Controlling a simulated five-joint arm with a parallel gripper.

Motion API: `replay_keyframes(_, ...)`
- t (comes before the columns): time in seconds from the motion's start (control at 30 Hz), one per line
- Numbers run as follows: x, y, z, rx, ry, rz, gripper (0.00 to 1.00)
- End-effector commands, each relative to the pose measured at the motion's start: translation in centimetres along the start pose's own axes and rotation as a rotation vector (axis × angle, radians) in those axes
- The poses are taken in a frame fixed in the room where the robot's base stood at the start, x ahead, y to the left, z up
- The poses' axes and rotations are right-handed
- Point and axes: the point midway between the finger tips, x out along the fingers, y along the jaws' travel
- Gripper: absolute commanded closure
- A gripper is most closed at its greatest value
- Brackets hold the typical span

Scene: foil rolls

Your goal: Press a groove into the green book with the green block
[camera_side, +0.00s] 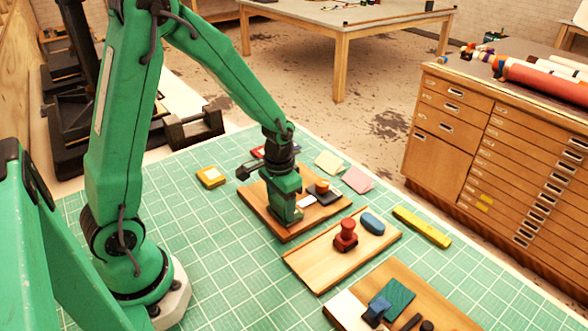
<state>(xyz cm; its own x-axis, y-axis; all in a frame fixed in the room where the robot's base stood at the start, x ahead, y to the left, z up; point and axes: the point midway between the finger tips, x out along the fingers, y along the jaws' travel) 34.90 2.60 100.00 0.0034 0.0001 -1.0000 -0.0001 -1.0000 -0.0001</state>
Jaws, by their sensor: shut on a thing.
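My gripper (286,208) points down low over the left wooden board (263,221). It is shut on a green piece at its lower end, which looks like the green block (287,217); its colour blends with my gripper, so its edges are hard to make out. I cannot tell whether the piece touches the board. A dark green flat square (400,291), which looks like the green book, lies on the front wooden board (443,316), well to the right of my gripper and nearer the camera.
Right of my gripper, an orange-topped piece (322,185) stands on a dark flat thing. The middle board (309,264) holds a red knobbed piece (346,238) and a blue rounded piece (373,222). A blue piece (376,311) is by the green square. Yellow bar (421,227) lies right.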

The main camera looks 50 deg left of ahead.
Motion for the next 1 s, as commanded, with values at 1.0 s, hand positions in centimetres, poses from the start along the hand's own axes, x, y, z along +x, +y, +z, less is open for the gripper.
replay_keyframes(1.0,0.0,-1.2,0.1,-0.001,-0.004,0.0,0.6)
